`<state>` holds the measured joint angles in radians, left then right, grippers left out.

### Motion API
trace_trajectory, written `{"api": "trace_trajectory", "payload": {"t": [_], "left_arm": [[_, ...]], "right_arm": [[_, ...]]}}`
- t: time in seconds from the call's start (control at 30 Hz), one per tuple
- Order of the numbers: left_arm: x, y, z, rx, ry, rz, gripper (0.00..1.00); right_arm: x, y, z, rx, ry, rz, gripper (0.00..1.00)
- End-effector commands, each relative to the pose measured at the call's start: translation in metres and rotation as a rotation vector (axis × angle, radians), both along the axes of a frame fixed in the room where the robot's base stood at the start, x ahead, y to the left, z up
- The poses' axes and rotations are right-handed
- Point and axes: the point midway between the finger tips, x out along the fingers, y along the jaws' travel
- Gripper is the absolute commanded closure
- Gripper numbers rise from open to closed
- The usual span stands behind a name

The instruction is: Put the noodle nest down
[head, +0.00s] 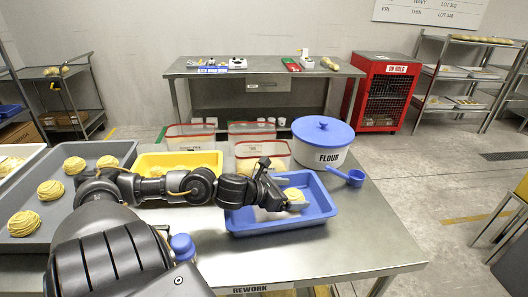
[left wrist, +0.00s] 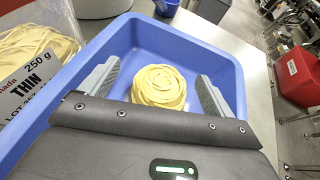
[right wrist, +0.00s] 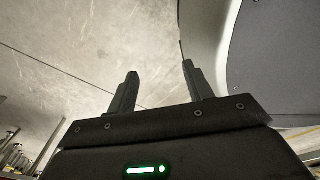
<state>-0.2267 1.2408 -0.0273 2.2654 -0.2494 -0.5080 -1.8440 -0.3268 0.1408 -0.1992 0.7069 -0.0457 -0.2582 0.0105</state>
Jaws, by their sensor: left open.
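A round yellow noodle nest (head: 295,195) sits in the blue tray (head: 250,225) on the steel table. In the left wrist view the nest (left wrist: 158,88) rests on the bottom of the blue tray (left wrist: 222,60). My left gripper (head: 287,192) reaches low into the tray. Its jaws (left wrist: 157,78) are apart, one finger on each side of the nest, with a visible gap at both sides. My right gripper (right wrist: 157,72) shows only in its own wrist view, with its fingers apart and nothing between them.
A grey tray (head: 105,152) with several nests and a yellow tray (head: 205,158) stand left. A white flour tub (head: 320,150) with blue lid and a blue scoop (head: 350,177) stand behind the blue tray. A pack labelled THIN (left wrist: 35,75) lies beside it. The table's right front is clear.

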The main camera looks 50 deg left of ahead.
Motion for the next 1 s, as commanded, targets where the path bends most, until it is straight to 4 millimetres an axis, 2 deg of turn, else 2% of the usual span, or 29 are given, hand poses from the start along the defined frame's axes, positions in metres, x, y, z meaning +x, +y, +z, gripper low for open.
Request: {"api": "trace_trajectory", "payload": {"t": [0.03,0.43,0.53,0.8,1.0], "left_arm": [[-0.006,0.001,-0.02,0.004,0.004,-0.004,0.11],[-0.037,0.011,-0.006,-0.001,0.005,-0.003,0.11],[-0.05,0.014,0.003,-0.011,0.003,-0.001,0.11],[-0.079,0.023,0.015,-0.008,-0.001,-0.001,0.11],[-0.088,0.025,0.02,-0.003,-0.001,-0.002,0.11]], "right_arm": [[0.008,-0.026,-0.021,-0.063,-0.01,-0.01,0.64],[0.0,-0.002,-0.009,-0.028,-0.014,-0.003,0.64],[-0.003,0.005,0.003,-0.022,-0.021,-0.002,0.64],[-0.002,0.009,0.009,-0.024,-0.002,-0.013,0.64],[-0.002,0.009,0.011,-0.028,0.006,-0.024,0.64]]}}
